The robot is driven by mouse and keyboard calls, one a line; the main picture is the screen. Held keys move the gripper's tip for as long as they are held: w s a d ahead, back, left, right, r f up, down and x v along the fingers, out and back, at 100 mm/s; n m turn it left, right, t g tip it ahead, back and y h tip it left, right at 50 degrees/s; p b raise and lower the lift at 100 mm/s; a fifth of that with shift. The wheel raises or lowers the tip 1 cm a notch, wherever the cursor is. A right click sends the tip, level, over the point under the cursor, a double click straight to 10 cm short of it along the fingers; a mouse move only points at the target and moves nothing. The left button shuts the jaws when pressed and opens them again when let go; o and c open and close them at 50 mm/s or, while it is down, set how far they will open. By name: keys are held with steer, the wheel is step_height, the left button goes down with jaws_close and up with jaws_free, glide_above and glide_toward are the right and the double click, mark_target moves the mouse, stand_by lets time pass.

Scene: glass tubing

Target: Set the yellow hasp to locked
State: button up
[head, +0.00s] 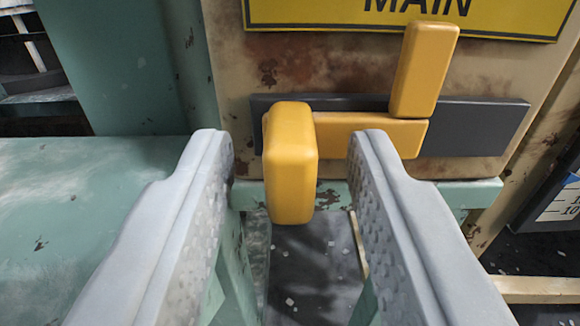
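The yellow hasp (365,133) is mounted on a dark grey plate (475,127) on a rusty tan panel. Its horizontal yellow bar runs between a thick upright yellow block (290,165) at its left end and a tilted yellow piece (424,68) at its right end. The tilted piece stands up from the bar and leans slightly right. My gripper (282,145) is open, with one grey finger on each side of the thick left block. The right finger's tip covers a little of the bar's lower edge.
A yellow sign (400,18) reading "MAIN" is above the hasp. A worn green surface (80,220) lies at the left, and a green ledge (455,194) runs below the plate. A dark floor with pale flecks shows below, between the fingers.

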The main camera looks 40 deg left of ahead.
jaws_close()
steer(key=shift+d, duration=0.1)
steer(key=shift+w+d, duration=0.8)
steer(key=shift+d, duration=0.25)
steer(key=shift+o, duration=0.2)
jaws_free()
steer(key=shift+d, duration=0.1)
steer(key=v, duration=1.7)
